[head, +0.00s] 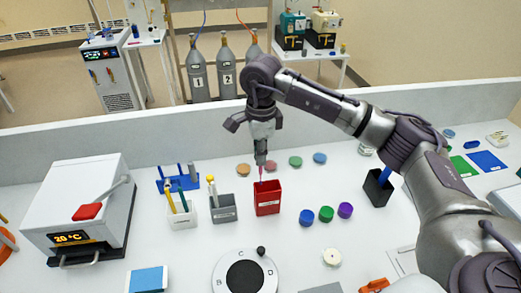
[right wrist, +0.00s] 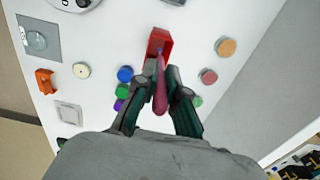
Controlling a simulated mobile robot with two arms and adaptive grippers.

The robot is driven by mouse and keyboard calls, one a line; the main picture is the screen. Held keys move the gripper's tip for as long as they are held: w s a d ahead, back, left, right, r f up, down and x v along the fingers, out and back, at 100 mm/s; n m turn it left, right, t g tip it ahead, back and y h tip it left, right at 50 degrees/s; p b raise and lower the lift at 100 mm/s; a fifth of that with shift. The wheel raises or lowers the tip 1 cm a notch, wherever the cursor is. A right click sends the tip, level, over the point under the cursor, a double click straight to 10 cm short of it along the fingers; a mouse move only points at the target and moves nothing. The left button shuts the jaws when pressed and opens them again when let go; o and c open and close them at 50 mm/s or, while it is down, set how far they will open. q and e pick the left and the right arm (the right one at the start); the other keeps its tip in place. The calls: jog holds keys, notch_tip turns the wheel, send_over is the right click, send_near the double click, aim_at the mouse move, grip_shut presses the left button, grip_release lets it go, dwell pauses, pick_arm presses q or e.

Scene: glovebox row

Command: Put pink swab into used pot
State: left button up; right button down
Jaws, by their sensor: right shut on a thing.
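The pink swab (right wrist: 160,97) is held between the fingers of my right gripper (head: 261,158), which is shut on it. In the head view the gripper points down and the swab's thin lower end (head: 258,185) shows at the mouth of the red pot (head: 268,206). I cannot tell whether the tip is inside or just over the rim. The red pot also shows in the right wrist view (right wrist: 159,39), beyond the fingertips. It stands upright with a label too small to read. My left gripper is not in view.
A grey pot (head: 223,214) and a white pot (head: 182,218) holding sticks stand left of the red pot. Coloured caps lie behind it and to its right. A black pot (head: 377,190) stands further right. A round dial (head: 220,275) is in front.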

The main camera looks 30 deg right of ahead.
aim_at(260, 173)
notch_tip(260, 173, down, 3)
jog(key=shift+f+b, duration=0.1)
jog(key=shift+b, duration=1.05)
jog(key=shift+f+b, duration=0.65)
jog(key=shift+f, duration=0.15)
notch_tip(260, 173, down, 2)
jog(key=shift+f+b, duration=0.1)
jog(key=shift+b, duration=0.8)
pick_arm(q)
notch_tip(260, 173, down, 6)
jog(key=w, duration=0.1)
pick_arm(e)
jog(key=shift+w+f, duration=0.1)
jog(key=shift+f, duration=0.15)
pick_arm(q)
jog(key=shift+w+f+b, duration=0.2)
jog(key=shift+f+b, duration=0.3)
jog(key=shift+b, duration=0.15)
pick_arm(e)
jog(key=shift+f, duration=0.5)
jog(key=c, duration=1.2)
grip_release()
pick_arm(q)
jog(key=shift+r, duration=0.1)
pick_arm(e)
jog(key=shift+r, duration=0.15)
